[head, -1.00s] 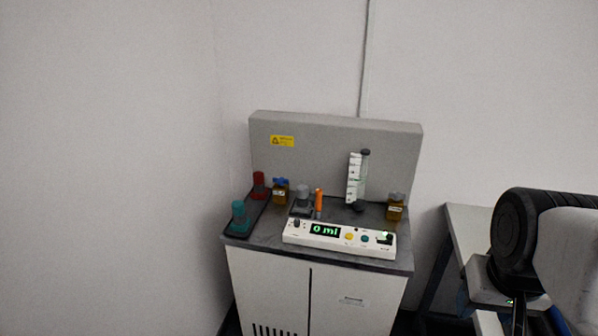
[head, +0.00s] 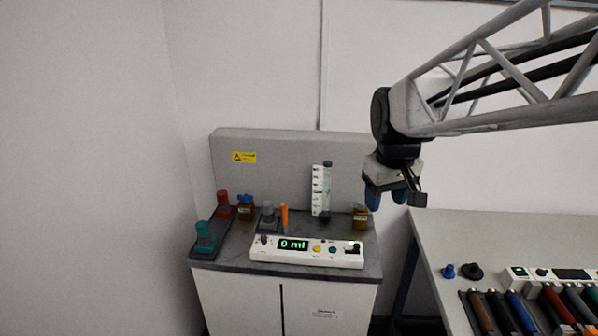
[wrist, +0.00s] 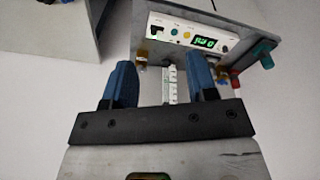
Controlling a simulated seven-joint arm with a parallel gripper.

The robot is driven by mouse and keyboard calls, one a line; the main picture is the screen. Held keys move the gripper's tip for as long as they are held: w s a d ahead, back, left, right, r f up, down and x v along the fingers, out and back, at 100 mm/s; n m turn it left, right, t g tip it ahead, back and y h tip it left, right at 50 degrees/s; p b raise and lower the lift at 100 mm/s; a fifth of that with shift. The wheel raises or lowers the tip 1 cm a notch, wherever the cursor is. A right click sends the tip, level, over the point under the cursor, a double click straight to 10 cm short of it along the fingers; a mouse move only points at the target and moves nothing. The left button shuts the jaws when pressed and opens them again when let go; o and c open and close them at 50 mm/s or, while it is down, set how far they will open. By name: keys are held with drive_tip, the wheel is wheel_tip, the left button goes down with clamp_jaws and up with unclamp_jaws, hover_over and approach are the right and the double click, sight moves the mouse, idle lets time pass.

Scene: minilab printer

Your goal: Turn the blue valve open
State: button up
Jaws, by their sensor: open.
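A blue cap or valve (head: 245,197) also tops the left amber bottle (head: 245,211) on the cabinet. I cannot tell which blue part the task means. My gripper (head: 386,197) is open and empty, pointing down in the air above the gap between cabinet and bench. Its blue fingers show apart in the wrist view (wrist: 162,82), with the cabinet beyond them.
The cabinet top (head: 230,264) carries a white panel (head: 306,259) reading "0 ml", a graduated cylinder (head: 320,190), another amber bottle (head: 360,216), and red (head: 223,205) and teal (head: 205,236) pieces. The right bench (head: 500,232) holds a rack of coloured cartridges; its back is clear.

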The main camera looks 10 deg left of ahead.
drive_tip(key=w+a+n, duration=0.3)
drive_tip(key=w+a, duration=0.5)
drive_tip(key=w, duration=0.5)
drive_tip(key=n+g, duration=0.2)
drive_tip(key=n, duration=0.6)
hover_over(245, 196)
wheel_tip(245, 196, down, 19)
drive_tip(key=shift+a+r, duration=0.15)
drive_tip(key=shift+f, duration=0.2)
drive_tip(key=shift+w+f, duration=0.1)
drive_tip(key=shift+f, duration=3.6)
drive_tip(key=shift+c, duration=0.5)
